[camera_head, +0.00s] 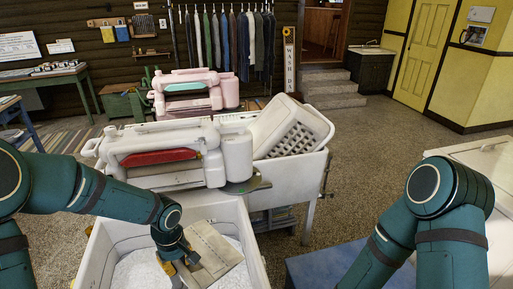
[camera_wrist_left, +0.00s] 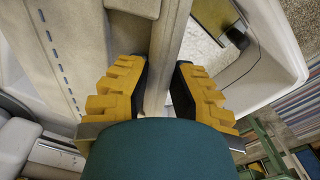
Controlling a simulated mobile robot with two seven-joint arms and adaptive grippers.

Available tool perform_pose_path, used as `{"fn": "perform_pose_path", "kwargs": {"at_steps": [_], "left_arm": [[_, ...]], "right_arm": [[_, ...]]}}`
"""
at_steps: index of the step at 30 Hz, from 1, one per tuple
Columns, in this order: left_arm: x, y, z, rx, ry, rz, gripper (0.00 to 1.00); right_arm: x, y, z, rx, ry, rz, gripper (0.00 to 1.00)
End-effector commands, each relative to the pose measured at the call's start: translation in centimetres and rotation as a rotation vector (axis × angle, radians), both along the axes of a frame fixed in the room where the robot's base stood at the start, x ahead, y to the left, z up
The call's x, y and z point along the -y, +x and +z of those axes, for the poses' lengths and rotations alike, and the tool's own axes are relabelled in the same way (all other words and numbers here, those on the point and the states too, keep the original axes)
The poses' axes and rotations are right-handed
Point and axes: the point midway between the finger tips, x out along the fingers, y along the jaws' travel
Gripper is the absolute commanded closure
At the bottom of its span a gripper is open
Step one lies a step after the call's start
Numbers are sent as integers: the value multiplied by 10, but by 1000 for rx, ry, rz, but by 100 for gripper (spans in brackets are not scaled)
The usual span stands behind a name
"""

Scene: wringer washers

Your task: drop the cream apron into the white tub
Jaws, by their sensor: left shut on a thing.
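The cream apron (camera_head: 213,250) is a stiff-looking folded piece, held tilted over the white tub (camera_head: 255,262) in the head view. My left gripper (camera_head: 180,262) has yellow fingers and is shut on the apron's edge. In the left wrist view, the apron (camera_wrist_left: 62,60) has a line of blue stitches, and a fold of it runs between the fingers of my left gripper (camera_wrist_left: 158,95). White water or suds show inside the tub around the apron. I cannot tell whether the apron's lower edge touches them. My right arm is at the right, but its gripper is out of view.
A white wringer (camera_head: 165,150) with a red roller stands just behind the tub. A pink wringer (camera_head: 190,90) is farther back. A blue surface (camera_head: 325,270) lies right of the tub.

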Motion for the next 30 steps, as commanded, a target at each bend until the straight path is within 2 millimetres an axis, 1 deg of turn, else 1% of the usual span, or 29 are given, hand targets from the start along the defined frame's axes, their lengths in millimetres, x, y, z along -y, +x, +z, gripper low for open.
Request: {"fn": "perform_pose_path", "kwargs": {"at_steps": [1, 3, 9, 12, 15, 18, 23, 26, 30], "left_arm": [[-7, 5, -2, 2, 0, 116, 100], [-13, 10, -1, 4, -1, 278, 100], [-32, 21, 2, 3, -3, 705, 100], [-38, 25, 5, 3, -4, 861, 100], [-43, 27, 6, 1, -3, 969, 100], [-45, 29, 7, 2, -5, 1028, 100], [-46, 29, 3, 0, -5, 1052, 100], [-46, 29, -4, -1, -4, 1051, 100], [-46, 28, -19, -1, -4, 1050, 100]], "right_arm": [[0, -1, -6, -2, 0, 2, 100], [-1, -3, -10, -6, 2, 4, 100], [-1, -6, -20, -13, 3, 10, 100], [-1, -7, -24, -16, 4, 13, 100], [-2, -8, -26, -18, 4, 14, 100], [-2, -9, -27, -19, 5, 15, 100], [-2, -9, -30, -19, 5, 15, 100], [-2, -8, -34, -18, 5, 16, 100], [-1, -7, -42, -16, 3, 15, 100]]}}
